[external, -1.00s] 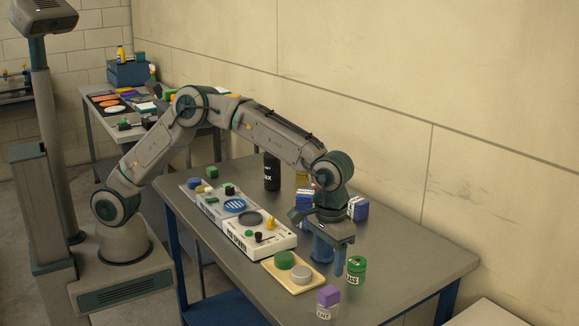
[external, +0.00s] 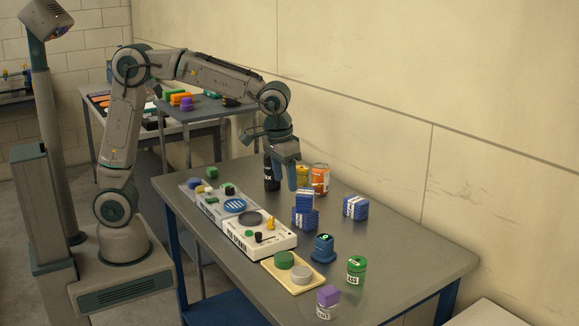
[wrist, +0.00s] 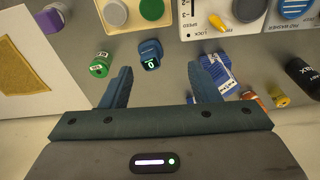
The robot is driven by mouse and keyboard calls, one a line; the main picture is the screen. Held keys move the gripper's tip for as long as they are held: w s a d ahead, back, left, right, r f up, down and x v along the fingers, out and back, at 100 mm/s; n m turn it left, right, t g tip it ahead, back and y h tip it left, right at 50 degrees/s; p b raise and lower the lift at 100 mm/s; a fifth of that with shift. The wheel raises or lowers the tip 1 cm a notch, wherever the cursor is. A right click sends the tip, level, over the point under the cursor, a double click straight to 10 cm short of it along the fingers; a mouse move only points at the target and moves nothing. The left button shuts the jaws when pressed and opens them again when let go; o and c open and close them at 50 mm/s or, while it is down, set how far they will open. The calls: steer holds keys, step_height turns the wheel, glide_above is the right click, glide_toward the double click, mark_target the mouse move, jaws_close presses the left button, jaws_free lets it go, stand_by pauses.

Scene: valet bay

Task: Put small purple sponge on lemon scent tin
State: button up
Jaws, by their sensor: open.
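The small purple sponge (external: 328,295) rests on top of a white tin (external: 326,312) near the front edge of the table. The tin's label is only partly readable and ends in "CENT". The sponge also shows at the upper left of the wrist view (wrist: 53,21). My gripper (external: 284,178) is open and empty, raised over the back part of the table, well away from the sponge and tin. In the wrist view its two fingers (wrist: 162,82) stand apart with bare table between them.
A dark blue item (external: 323,247), a green tin (external: 356,270), and a cream tray (external: 291,285) with green and grey discs stand near the sponge. Blue-and-white boxes (external: 305,217), an orange can (external: 319,177) and a black bottle (external: 271,175) are close to my gripper.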

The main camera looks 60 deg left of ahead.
steer(key=s+a+r+t, duration=0.1)
steer(key=s+a, duration=0.2)
steer(key=a, duration=0.5)
steer(key=s+a, duration=0.3)
steer(key=a, duration=0.6)
steer(key=s+a+f, duration=0.3)
steer(key=s+a, duration=0.5)
steer(key=s, duration=0.1)
steer(key=shift+s+a+f+n+t, duration=0.3)
steer(key=shift+s+a+f+t, duration=0.05)
steer(key=shift+f+t, duration=0.05)
